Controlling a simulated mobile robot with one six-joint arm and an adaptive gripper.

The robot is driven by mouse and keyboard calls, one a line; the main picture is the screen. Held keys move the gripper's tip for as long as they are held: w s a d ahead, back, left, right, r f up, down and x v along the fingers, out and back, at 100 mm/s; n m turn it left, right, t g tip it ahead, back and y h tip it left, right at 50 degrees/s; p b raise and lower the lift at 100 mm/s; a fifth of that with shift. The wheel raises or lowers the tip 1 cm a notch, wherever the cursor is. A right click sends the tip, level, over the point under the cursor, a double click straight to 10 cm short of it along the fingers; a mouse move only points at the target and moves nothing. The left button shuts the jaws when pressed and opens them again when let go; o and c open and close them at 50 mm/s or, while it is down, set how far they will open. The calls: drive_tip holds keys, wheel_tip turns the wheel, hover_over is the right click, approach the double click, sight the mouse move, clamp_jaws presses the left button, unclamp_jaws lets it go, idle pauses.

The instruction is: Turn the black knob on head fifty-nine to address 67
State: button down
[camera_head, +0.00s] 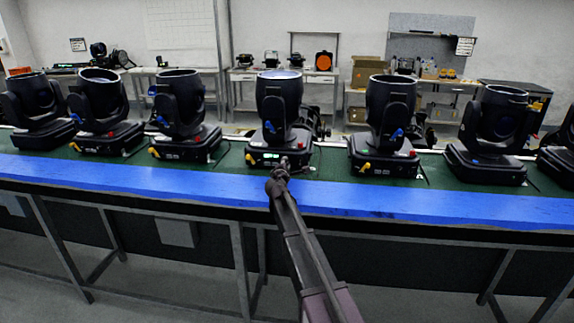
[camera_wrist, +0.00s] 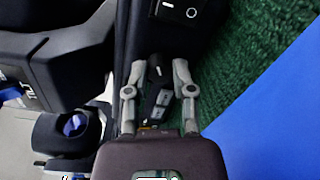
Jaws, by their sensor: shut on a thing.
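The middle moving head (camera_head: 279,100) stands upright on the bench, with a lit green display (camera_head: 266,156) on the front of its base. Its number and the address digits are too small to read. My gripper (camera_head: 282,168) is at the front of this base, just right of the display, and hides part of it. In the wrist view my gripper (camera_wrist: 160,72) has its two grey fingers on either side of a black knob (camera_wrist: 154,73) with a white pointer mark. The fingers are closed on the knob. A rocker switch (camera_wrist: 180,10) sits beyond the fingertips.
Similar heads stand in a row on both sides, including one to the left (camera_head: 180,105) and one to the right (camera_head: 389,115). They rest on a green mat (camera_head: 330,160) behind a blue bench edge (camera_head: 400,197). Yellow latches (camera_head: 250,159) stick out from the bases.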

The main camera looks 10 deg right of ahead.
drive_tip(key=shift+c, duration=2.3)
unclamp_jaws()
